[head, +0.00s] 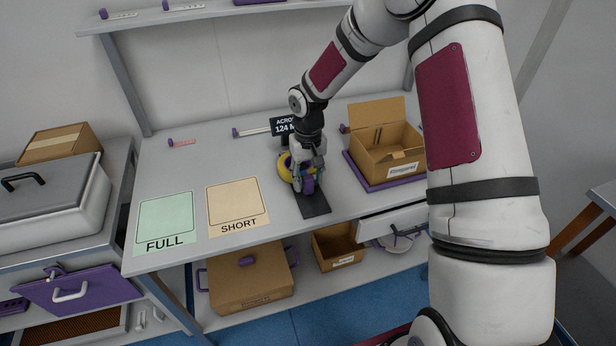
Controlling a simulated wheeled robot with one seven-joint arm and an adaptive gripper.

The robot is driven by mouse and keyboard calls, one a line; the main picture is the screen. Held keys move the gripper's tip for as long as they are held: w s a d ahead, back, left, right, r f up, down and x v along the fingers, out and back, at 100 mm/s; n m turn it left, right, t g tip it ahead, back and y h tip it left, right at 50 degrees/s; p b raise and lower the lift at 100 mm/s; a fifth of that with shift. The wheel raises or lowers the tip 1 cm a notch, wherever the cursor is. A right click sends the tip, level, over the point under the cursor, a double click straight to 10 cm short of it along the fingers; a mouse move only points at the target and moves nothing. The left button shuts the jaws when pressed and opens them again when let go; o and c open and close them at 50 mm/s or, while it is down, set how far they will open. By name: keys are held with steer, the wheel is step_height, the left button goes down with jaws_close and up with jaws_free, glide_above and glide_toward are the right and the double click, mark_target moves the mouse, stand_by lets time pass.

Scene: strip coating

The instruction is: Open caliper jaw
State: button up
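No thing in the head view can be made out for sure as the caliper. A pale bar with a purple end (252,131) lies at the back of the grey table, left of a black sign, and may be it. My gripper (306,180) points down over the table at a round yellow thing (286,168) and a purple piece (309,186), by a dark strip-like mat (314,205). The gripper hides part of both, and I cannot tell whether its fingers are open or touching them.
A green FULL mat (165,215) and a tan SHORT mat (238,199) lie left on the table. An open cardboard box (390,160) stands right on a purple tray. A black sign (283,127) stands behind my gripper. A drawer (392,222) is partly open at the right front.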

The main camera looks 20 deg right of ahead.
jaws_close()
steer(key=shift+s+p, duration=0.6)
steer(key=shift+s, duration=0.85)
steer(key=shift+w, duration=0.1)
steer(key=shift+o, duration=1.1)
jaws_free()
step_height(320, 180, up, 12)
